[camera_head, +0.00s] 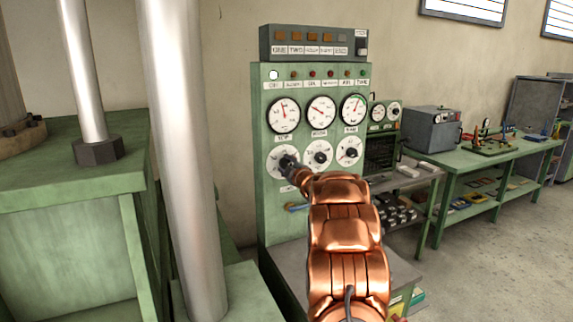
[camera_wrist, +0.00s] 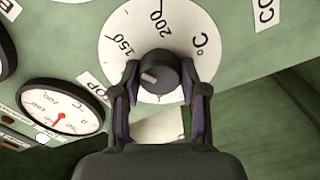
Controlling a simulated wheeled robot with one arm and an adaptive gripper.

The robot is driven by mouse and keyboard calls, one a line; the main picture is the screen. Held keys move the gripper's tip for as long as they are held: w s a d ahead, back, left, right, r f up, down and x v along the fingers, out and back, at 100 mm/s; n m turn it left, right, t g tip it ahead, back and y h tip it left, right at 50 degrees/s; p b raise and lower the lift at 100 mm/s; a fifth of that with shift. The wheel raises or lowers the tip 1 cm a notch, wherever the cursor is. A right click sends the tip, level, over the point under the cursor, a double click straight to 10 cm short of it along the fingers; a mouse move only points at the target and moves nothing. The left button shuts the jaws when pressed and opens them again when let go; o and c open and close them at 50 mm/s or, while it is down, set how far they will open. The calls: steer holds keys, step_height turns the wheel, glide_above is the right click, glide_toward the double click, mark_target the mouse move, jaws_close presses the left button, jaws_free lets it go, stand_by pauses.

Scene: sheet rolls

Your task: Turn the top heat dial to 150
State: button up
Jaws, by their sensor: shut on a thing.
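The top heat dial (camera_wrist: 112,60) is a white disc with a dark round knob (camera_wrist: 155,74). Its scale shows 150, 200 and °C in the wrist view, and a label reading TOP lies beside it. A pale mark on the knob sits left of its middle, toward the lower left in the picture, away from the 150. My gripper (camera_wrist: 160,72) is shut on the knob, one finger on each side. In the head view my gripper (camera_head: 289,164) covers part of this dial (camera_head: 275,153), the leftmost of three; its setting cannot be read there.
The green panel (camera_head: 262,210) carries two more dials (camera_head: 318,154) (camera_head: 349,150) close to the right and gauges (camera_head: 284,114) above. A thick metal column (camera_head: 185,150) stands to the left. A grey surface (camera_head: 285,262) juts out below the panel.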

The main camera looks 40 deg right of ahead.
stand_by(0.4)
steer(key=o, duration=1.1)
steer(key=shift+o, duration=0.2)
steer(key=v, duration=1.2)
